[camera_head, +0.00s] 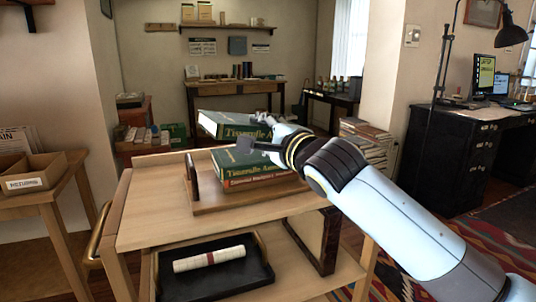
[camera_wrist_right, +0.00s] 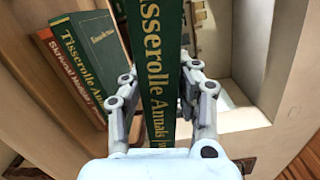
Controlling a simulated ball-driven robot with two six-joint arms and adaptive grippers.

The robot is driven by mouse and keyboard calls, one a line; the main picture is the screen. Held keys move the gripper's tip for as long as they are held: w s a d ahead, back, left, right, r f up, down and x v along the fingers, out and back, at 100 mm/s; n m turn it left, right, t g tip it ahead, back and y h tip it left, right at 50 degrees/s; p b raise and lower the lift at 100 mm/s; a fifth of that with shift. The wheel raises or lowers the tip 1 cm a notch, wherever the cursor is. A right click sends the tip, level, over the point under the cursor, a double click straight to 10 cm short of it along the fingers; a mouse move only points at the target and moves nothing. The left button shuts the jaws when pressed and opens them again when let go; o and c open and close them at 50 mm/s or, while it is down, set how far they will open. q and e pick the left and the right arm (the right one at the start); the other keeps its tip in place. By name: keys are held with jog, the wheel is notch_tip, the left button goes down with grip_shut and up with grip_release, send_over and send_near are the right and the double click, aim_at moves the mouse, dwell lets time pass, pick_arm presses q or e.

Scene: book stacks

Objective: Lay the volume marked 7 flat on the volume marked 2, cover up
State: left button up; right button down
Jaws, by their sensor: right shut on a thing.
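My right gripper (camera_head: 258,131) is shut on a green book (camera_head: 219,122) with "Tisserolle Annals" in gold on its spine. It holds this book above a stack on a wooden stand (camera_head: 239,202). In the right wrist view the gripper fingers (camera_wrist_right: 162,92) press on both sides of the held book (camera_wrist_right: 158,55). The stack has another green "Tisserolle Annals" book (camera_head: 232,160) lying on a thin red book (camera_head: 262,182); both also show in the right wrist view, the green (camera_wrist_right: 98,50) and the red (camera_wrist_right: 72,72). I cannot read any volume numbers. My left gripper is not in view.
The stand rests on a wooden cart (camera_head: 150,215). A black tray (camera_head: 180,285) with a cream roll (camera_head: 209,258) is on the lower shelf. A side table with an open box (camera_head: 38,172) stands at left. The cart top's left part is bare.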

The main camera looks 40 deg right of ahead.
jog(key=shift+w+d+f+n+h+b, duration=0.15)
jog(key=shift+w+d+f+h+b, duration=0.25)
jog(key=shift+d+h, duration=0.2)
jog(key=shift+w+d+f+n+h+b, duration=0.15)
jog(key=shift+w+d+h+b, duration=0.1)
jog(key=shift+w+d+h, duration=0.3)
jog(key=shift+d+g, duration=0.2)
jog(key=shift+g, duration=0.1)
jog(key=shift+s+r, duration=0.1)
jog(key=shift+r, duration=0.05)
jog(key=shift+f+b, duration=0.45)
jog(key=shift+f, duration=0.1)
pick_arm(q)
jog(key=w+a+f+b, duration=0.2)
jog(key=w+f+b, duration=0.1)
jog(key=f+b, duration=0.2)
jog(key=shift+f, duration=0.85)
pick_arm(e)
notch_tip(320, 180, down, 6)
jog(key=shift+r, duration=0.25)
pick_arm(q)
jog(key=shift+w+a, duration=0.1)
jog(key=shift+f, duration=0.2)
pick_arm(e)
jog(key=shift+f, duration=0.2)
